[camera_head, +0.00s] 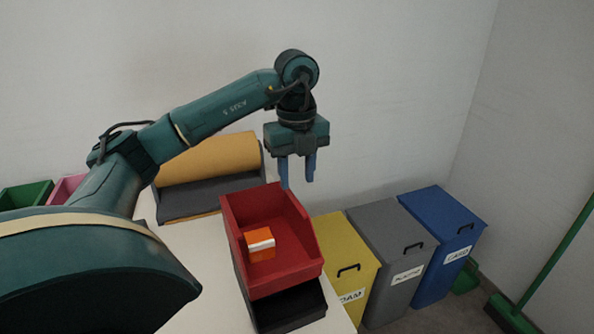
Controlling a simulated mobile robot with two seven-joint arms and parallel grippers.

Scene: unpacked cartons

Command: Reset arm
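My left arm comes in from the left and reaches over the table (195,265). My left gripper (298,182) points down with its two blue fingers apart and nothing between them. It hangs above the far right part of a red bin (300,255). An orange box with a white band (262,254) lies inside the red bin. My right arm and gripper are not in view.
A black bin (290,308) sits under the red bin. A yellow roll on a grey holder (212,158) stands behind. Yellow (342,255), grey (385,240) and blue (440,240) lidded bins stand right of the table. A green-handled broom (555,255) is at far right.

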